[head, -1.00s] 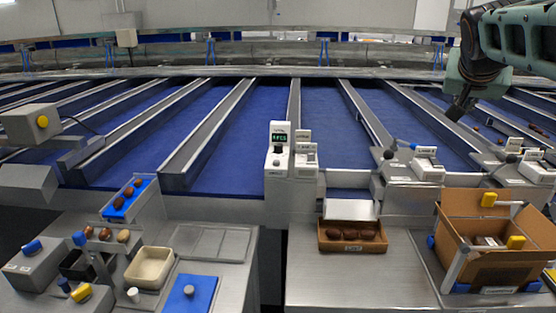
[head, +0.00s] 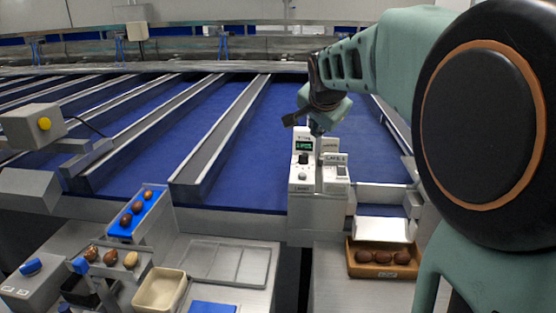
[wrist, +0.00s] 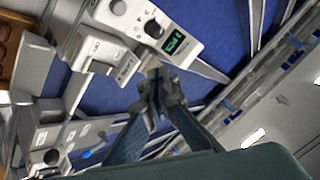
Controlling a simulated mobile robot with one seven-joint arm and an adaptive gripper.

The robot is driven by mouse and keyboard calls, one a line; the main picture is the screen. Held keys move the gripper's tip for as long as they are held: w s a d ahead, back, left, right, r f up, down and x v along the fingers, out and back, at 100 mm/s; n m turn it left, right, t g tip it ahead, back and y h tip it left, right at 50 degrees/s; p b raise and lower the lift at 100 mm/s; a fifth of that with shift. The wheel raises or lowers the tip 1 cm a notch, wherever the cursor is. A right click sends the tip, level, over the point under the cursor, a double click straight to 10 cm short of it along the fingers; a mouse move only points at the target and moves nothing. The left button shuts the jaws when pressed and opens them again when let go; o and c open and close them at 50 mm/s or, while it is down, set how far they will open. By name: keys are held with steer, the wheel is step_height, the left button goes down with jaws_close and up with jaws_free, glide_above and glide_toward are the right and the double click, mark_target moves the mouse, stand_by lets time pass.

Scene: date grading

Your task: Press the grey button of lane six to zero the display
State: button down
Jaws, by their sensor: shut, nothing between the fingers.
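A white control unit (head: 293,174) with a lit green display (head: 304,145), a black knob (head: 303,159) and a small pale round button (head: 302,175) stands at the front end of the lanes. In the wrist view its display (wrist: 174,42) and black knob (wrist: 153,28) show near the top. A smaller white box (head: 335,172) with a lane label stands against its right side; the label is too small to read surely. My gripper (head: 318,130) is shut and empty, close to the unit's upper right edge. Its closed fingertips (wrist: 153,74) show beside the unit; contact cannot be told.
A brown tray of dates (head: 383,272) lies on the right bench. A blue tray with dates (head: 150,212) and a cream bin (head: 158,290) are at left. Metal lane dividers (head: 218,135) rise between blue belts. My arm covers the right side.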

mark_target(303, 175)
steer(key=a, duration=0.1)
steer(key=w+a+f, duration=0.1)
steer(key=shift+a+y, duration=0.3)
steer(key=shift+a, duration=0.1)
steer(key=shift+f, duration=0.2)
step_height(303, 175, down, 8)
steer(key=b, duration=0.6)
steer(key=shift+f, duration=0.25)
steer(key=shift+b, duration=0.3)
stand_by(0.6)
steer(key=shift+f+b, duration=0.45)
steer(key=shift+b, duration=0.05)
steer(key=shift+f+b, duration=0.45)
steer(key=shift+f, duration=0.05)
stand_by(0.5)
steer(key=shift+r, duration=0.15)
steer(key=shift+r+p, duration=0.55)
steer(key=shift+r, duration=0.25)
